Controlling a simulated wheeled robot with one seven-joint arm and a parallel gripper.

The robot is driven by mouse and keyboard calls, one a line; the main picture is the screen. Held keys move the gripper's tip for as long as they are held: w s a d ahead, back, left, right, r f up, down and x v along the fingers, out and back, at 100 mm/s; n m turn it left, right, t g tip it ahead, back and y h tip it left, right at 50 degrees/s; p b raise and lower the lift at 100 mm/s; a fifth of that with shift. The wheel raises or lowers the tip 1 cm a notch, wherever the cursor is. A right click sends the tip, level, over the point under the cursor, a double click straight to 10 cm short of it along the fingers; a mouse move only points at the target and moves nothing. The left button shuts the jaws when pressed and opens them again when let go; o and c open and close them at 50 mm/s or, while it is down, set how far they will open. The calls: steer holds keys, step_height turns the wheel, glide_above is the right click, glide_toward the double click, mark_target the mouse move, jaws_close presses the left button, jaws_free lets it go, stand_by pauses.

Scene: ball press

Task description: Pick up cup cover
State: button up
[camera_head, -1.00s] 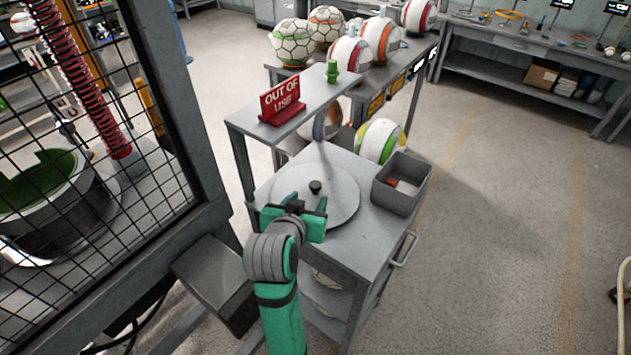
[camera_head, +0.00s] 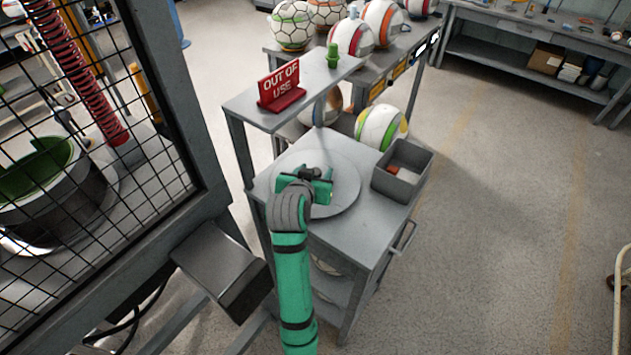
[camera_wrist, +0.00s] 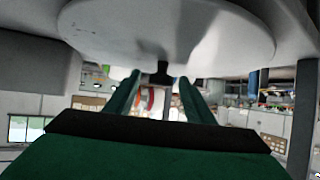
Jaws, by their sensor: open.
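The cup cover (camera_head: 341,200) is a round grey disc with a small dark knob (camera_head: 312,172) at its centre. It lies on the grey cart top (camera_head: 363,238). My gripper (camera_head: 318,178) is over the disc at the knob, and my wrist hides part of the disc's near left side. In the wrist view the cover (camera_wrist: 165,30) fills the top, and its dark knob (camera_wrist: 162,74) shows between my two green fingers (camera_wrist: 160,90). The fingers stand apart on either side of the knob. I cannot tell whether either finger touches it.
A grey bin (camera_head: 403,172) stands on the cart's right side. A raised shelf (camera_head: 318,95) behind holds a red "OUT OF USE" sign (camera_head: 280,87) and a green piece (camera_head: 333,56). A mesh cage (camera_head: 100,130) stands left.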

steer(key=shift+w+d+f, duration=0.1)
steer(key=shift+w+f, duration=0.05)
steer(key=shift+w, duration=0.15)
steer(key=shift+c, duration=0.3)
jaws_close()
